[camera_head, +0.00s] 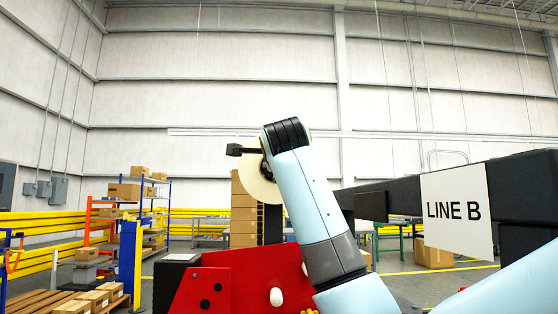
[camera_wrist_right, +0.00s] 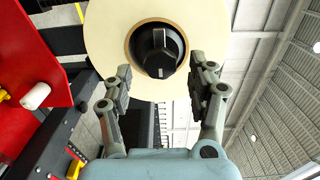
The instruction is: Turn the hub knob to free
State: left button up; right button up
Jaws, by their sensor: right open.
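The hub knob (camera_wrist_right: 157,50) is a round black knob with a raised grip bar and a small pale mark at its lower edge. It sits inside the brown core of a cream roll (camera_wrist_right: 105,40), which also shows in the head view (camera_head: 258,185). My right gripper (camera_wrist_right: 165,74) is open, with its fingertips on either side of the knob's lower part. I see no clear contact with the knob. My left gripper is not in view.
A red machine panel (camera_head: 245,280) with a white knob (camera_head: 276,297) stands below the roll. A dark beam with a LINE B sign (camera_head: 456,210) is at the right. Shelves with boxes (camera_head: 125,192) and stacked cartons (camera_head: 243,215) stand behind.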

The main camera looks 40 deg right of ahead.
jog(key=v, duration=1.1)
jog(key=shift+a+f, duration=0.1)
